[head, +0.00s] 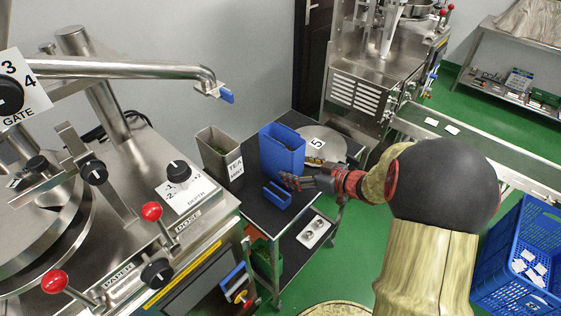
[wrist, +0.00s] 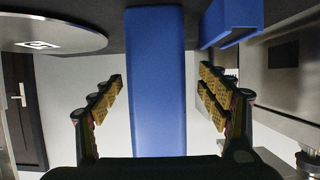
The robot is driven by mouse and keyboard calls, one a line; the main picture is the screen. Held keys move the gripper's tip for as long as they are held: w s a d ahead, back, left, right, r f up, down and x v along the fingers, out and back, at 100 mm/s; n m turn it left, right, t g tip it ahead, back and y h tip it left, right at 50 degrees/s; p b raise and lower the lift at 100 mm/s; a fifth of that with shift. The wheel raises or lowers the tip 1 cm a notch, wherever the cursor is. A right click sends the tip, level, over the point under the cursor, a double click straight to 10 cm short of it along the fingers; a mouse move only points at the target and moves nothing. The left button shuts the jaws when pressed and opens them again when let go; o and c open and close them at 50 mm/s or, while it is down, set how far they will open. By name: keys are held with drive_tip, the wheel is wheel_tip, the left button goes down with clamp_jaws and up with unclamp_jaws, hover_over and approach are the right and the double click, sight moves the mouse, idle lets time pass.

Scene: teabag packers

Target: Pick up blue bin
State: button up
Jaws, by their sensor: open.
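The tall blue bin (head: 282,150) stands upright on the dark top of a small cart. In the wrist view its narrow blue side (wrist: 157,85) fills the middle. My gripper (head: 298,182) is open and reaches the bin from the right, low near its base. In the wrist view the padded fingers of my gripper (wrist: 160,92) stand one on each side of the bin, with a gap on both sides. I cannot tell how deep the bin lies between them.
A small blue tray (head: 277,195) lies just in front of the bin. A steel tea bin (head: 220,158) stands left of it, and a round plate marked 5 (head: 325,146) lies behind right. A steel machine (head: 130,220) fills the left; a blue crate (head: 520,260) is far right.

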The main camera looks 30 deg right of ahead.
drive_tip(key=b+x, duration=0.2)
drive_tip(key=x, duration=0.2)
drive_tip(key=shift+w+d+f+b, duration=0.15)
drive_tip(key=shift+f+b, duration=0.05)
drive_tip(key=shift+b, duration=0.1)
drive_tip(key=shift+w+f, duration=0.1)
drive_tip(key=shift+w, duration=0.45)
drive_tip(key=shift+c, duration=1.3)
drive_tip(key=c, duration=1.5)
drive_tip(key=shift+c, duration=0.3)
